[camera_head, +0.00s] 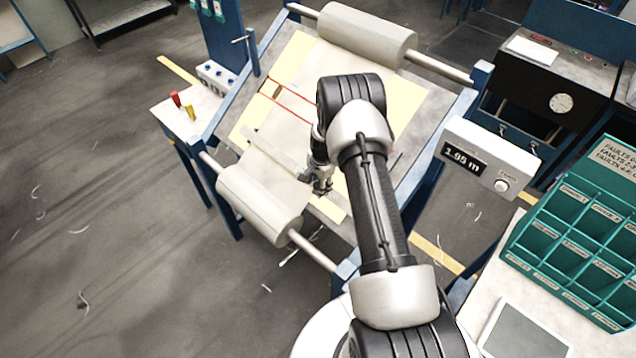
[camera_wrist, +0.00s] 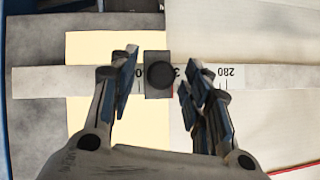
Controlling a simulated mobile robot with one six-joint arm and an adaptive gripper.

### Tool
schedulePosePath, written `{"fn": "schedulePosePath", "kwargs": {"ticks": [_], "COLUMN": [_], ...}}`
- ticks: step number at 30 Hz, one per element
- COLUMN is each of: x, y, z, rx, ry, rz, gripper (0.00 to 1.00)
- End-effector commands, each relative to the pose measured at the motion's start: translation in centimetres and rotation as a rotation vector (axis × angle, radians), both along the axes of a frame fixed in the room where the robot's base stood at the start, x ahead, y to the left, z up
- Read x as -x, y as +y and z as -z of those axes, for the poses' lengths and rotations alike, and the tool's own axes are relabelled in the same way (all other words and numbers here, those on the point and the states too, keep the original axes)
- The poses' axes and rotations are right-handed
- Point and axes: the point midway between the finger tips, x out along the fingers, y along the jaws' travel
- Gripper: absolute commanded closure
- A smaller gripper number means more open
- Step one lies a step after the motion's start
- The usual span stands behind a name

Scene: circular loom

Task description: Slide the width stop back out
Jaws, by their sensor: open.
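The width stop (camera_wrist: 158,75) is a dark grey block with a round black knob, sitting across a pale scale rail (camera_wrist: 262,77) in the wrist view. An upside-down 280 shows to its right; the marks near the stop are partly hidden. My gripper (camera_wrist: 157,78) is open, one finger on each side of the stop, with visible gaps and nothing held. In the head view my gripper (camera_head: 320,184) is low over the sloping loom bed near the scale rail (camera_head: 272,150); the stop cannot be made out clearly there.
Pale fabric (camera_wrist: 238,30) and a yellow sheet (camera_wrist: 90,48) lie around the rail. A lower roll (camera_head: 258,203) and upper roll (camera_head: 366,38) bound the bed. A display box (camera_head: 490,158) reading 1.95 m and a teal bin rack (camera_head: 580,235) stand to the right.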

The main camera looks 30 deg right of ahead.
Motion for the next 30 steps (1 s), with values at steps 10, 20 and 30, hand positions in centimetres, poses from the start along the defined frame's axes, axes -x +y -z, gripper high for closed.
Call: {"fn": "schedulePosePath", "kwargs": {"ticks": [10, 20, 30], "x": [0.00, 0.06, 0.10], "y": [0.01, 0.02, 0.04], "z": [-0.02, 0.01, 0.04], "rx": [0.000, -0.001, -0.001], "ry": [0.000, 0.002, 0.003], "rz": [0.000, 0.000, 0.000], "gripper": [0.67, 0.89, 1.00]}}
